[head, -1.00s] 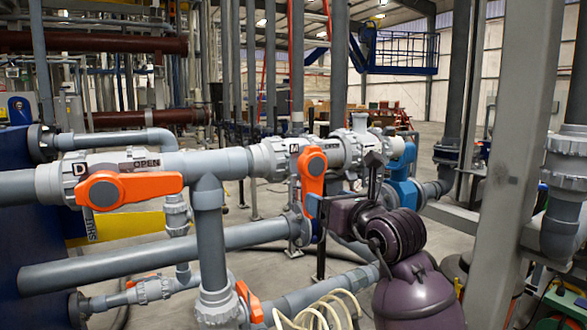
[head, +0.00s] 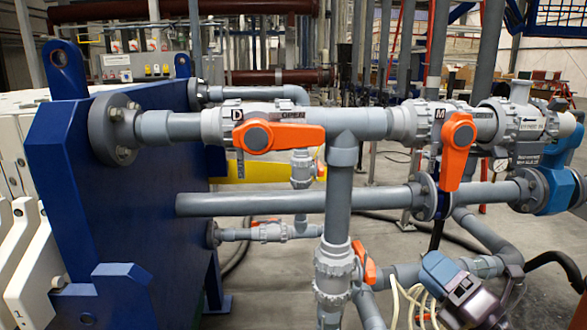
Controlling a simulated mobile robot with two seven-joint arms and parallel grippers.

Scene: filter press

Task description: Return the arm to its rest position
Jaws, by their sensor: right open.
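My right gripper (head: 452,284) is low at the bottom right of the head view, open, with nothing seen between its fingers. It appears in front of the lower grey pipes and apart from the valve handles. The orange handle of the valve marked D (head: 280,137) points right, along its pipe. The orange handle of the valve marked M (head: 457,152) hangs down, across its pipe. My left gripper is not in view.
A blue press end plate (head: 130,215) stands at left beside white plates (head: 25,255). A long grey pipe (head: 300,202) crosses mid-height. A smaller orange-handled valve (head: 364,264) and pale hoses (head: 415,300) are low, close to my right gripper. Concrete floor shows behind the pipes.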

